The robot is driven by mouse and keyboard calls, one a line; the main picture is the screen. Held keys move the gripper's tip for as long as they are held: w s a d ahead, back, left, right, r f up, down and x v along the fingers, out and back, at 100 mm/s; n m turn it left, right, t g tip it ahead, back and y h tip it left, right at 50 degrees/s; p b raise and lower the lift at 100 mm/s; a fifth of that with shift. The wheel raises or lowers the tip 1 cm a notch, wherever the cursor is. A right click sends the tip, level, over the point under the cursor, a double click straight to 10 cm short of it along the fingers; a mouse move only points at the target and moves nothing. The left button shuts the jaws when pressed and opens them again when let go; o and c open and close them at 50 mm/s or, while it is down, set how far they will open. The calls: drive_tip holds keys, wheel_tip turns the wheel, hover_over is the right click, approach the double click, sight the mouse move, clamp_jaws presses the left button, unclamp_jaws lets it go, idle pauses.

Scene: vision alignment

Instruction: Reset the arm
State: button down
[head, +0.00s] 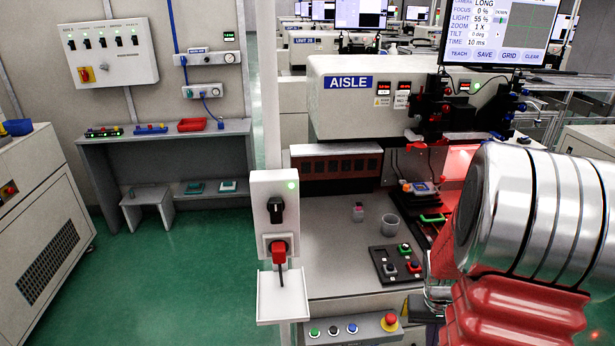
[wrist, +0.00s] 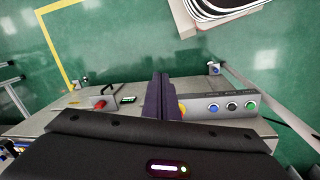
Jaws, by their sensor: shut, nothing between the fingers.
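My arm, silver and red, fills the right side of the head view. My gripper shows in the wrist view (wrist: 163,78), its two dark fingers pressed together with nothing between them. It hangs over the front edge of the machine bench, close to the button panel (wrist: 232,105). The fingers partly cover a yellow button base on that panel. In the head view the fingers cannot be made out behind my arm.
The AISLE machine (head: 345,100) stands ahead with a monitor (head: 500,35) above it. A cup (head: 391,225) and a control box (head: 395,262) sit on the bench. Green floor is clear at left.

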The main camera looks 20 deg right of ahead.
drive_tip(key=a+r+n+t, duration=0.3)
drive_tip(key=a+r, duration=0.9)
drive_tip(key=a, duration=0.3)
drive_tip(key=a+r+n+t+y, duration=0.1)
drive_tip(key=a+r+n+t, duration=0.2)
drive_tip(key=a+r, duration=1)
drive_tip(key=shift+s+a, duration=0.15)
drive_tip(key=shift+a, duration=0.75)
